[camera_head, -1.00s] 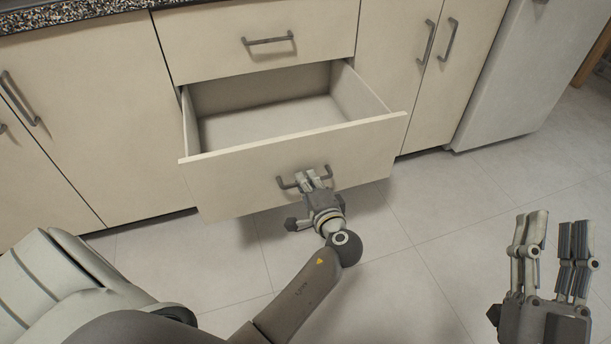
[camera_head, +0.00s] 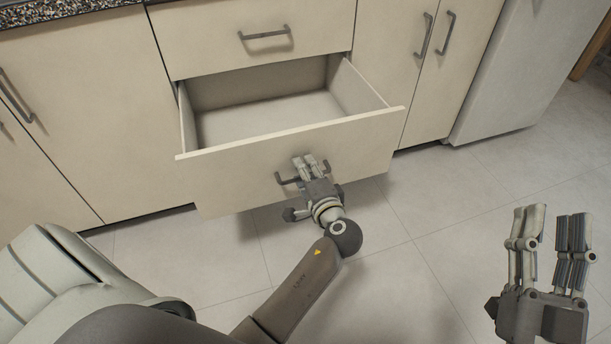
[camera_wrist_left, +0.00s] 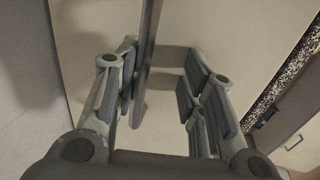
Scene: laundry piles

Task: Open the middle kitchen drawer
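The middle drawer (camera_head: 340,148), cream with a dark bar handle (camera_head: 288,180), stands pulled well out below the shut top drawer. Its inside looks empty. My left gripper (camera_head: 311,166) is at the handle, with its fingers open and close to the drawer front. In the left wrist view the handle (camera_wrist_left: 149,45) passes between the spread fingers, with a gap to the right-hand finger. My right gripper (camera_head: 548,232) is open and empty over the floor at the right, away from the drawer.
The shut top drawer (camera_head: 220,40) is above. Shut cabinet doors stand on both sides, with tall handles (camera_head: 446,36) at the right. A white appliance (camera_head: 515,75) stands further right. The tiled floor (camera_head: 430,215) in front is clear.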

